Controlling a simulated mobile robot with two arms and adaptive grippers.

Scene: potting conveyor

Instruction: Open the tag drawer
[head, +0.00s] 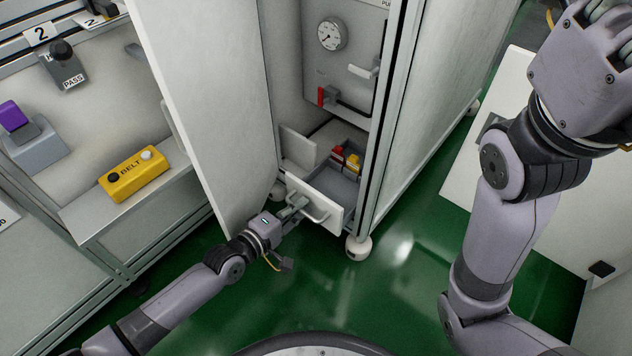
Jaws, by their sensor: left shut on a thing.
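The tag drawer (334,220) is low in the open cabinet at the centre of the head view. It stands pulled out, its white front clear of the cabinet and its grey inside showing. Red tags (337,154) and yellow tags (353,162) lie toward its back. A bar handle (317,215) is on the front. My left gripper (299,207) is at this handle, shut on it; the fingertips are small and partly hidden. My right arm rises along the right side, and its gripper is not clearly in the picture.
The white cabinet door (205,90) stands open left of the drawer. Inside, above the drawer, are a gauge (332,34) and a red-marked lever (322,96). A yellow BELT box (134,172) sits on the left shelf. Green floor (400,270) is clear in front.

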